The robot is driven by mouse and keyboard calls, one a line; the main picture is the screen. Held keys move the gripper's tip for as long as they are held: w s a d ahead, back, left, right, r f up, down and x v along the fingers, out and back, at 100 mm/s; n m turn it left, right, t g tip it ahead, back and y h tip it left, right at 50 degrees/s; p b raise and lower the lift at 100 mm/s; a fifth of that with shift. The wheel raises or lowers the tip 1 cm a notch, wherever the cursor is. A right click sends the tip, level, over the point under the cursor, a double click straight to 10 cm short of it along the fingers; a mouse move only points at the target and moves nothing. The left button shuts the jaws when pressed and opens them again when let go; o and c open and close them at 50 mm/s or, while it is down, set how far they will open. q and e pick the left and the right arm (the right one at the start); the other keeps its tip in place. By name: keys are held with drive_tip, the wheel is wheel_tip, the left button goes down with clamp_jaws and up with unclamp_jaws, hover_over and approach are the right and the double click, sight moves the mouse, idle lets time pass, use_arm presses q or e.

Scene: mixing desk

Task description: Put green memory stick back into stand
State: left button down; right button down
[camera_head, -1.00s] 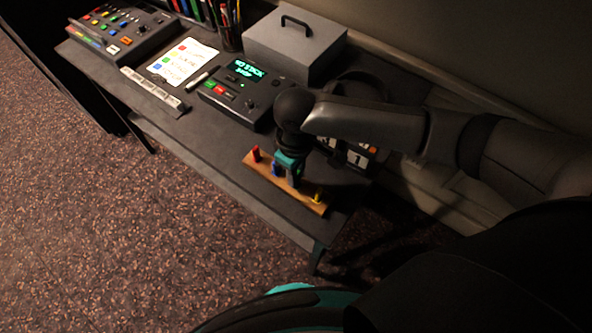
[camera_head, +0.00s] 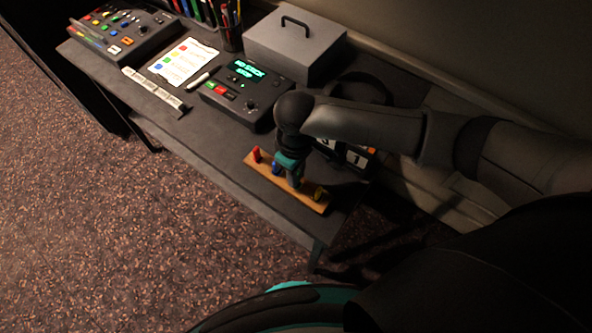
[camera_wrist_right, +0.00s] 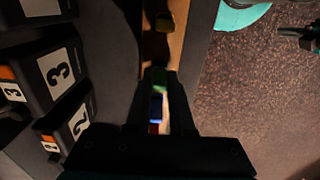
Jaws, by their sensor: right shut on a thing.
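The stand is a narrow wooden bar (camera_head: 316,205) near the front right edge of the desk. A red stick (camera_head: 256,155), a blue stick (camera_head: 275,168) and a yellow stick (camera_head: 320,193) stand in it. My right gripper (camera_head: 293,183) points down over the bar between the blue and yellow sticks. It is shut on the green memory stick (camera_wrist_right: 160,78), which shows between the fingers in the right wrist view. In the head view the fingers hide the green stick. I cannot tell whether its lower end is in the stand.
A black device with a green lit display (camera_head: 246,69) stands behind the stand. Black numbered blocks (camera_wrist_right: 57,68) stand beside the stand. A grey box (camera_head: 296,47), a paper sheet (camera_head: 183,62) and a mixer (camera_head: 124,32) are farther back.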

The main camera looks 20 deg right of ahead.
drive_tip(key=shift+f, duration=0.55)
idle(0.4)
drive_tip(key=c, duration=0.7)
unclamp_jaws()
drive_tip(key=shift+r, duration=0.1)
wheel_tip(320, 180, up, 15)
drive_tip(key=p, duration=0.4)
